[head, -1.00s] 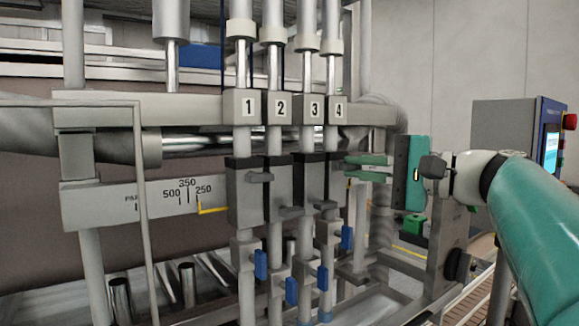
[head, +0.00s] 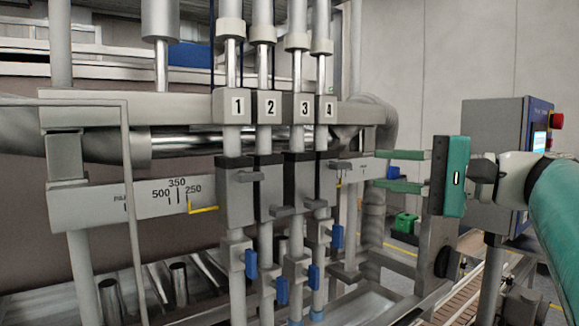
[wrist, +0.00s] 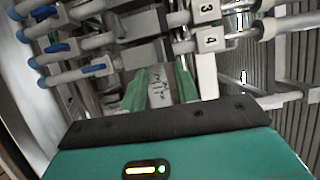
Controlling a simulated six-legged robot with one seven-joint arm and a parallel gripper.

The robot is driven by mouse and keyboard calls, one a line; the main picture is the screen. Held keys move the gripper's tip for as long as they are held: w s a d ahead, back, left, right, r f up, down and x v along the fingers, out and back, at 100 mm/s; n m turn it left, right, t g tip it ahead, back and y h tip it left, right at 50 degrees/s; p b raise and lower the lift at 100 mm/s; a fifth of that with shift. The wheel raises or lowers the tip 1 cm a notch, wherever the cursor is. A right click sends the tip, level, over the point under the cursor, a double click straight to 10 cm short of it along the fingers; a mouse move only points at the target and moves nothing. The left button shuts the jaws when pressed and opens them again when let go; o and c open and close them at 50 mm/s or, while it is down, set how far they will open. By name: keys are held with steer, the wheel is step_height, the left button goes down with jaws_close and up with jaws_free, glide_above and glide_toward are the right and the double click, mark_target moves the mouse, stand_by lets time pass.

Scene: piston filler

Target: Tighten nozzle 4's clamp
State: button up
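Nozzle 4 (head: 329,108) is the rightmost of the numbered vertical filling columns, and its label also shows in the wrist view (wrist: 211,41). On its dark-topped grey block, a small grey clamp lever (head: 341,163) points right. A blue handle (head: 337,237) sits lower on the same column; a blue handle also shows in the wrist view (wrist: 92,70). My gripper (head: 377,169) has green fingers pointing left toward nozzle 4, at about the lever's height. They are open, spread apart and clear of the lever.
Nozzles 1 (head: 238,106), 2 (head: 270,106) and 3 (head: 304,108) stand close to the left, with similar levers and blue handles. A scale plate (head: 130,199) crosses at the left. A control box (head: 495,135) and conveyor (head: 470,300) are at the right.

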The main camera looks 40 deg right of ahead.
steer(key=v, duration=0.7)
steer(key=shift+s, duration=0.1)
stand_by(0.4)
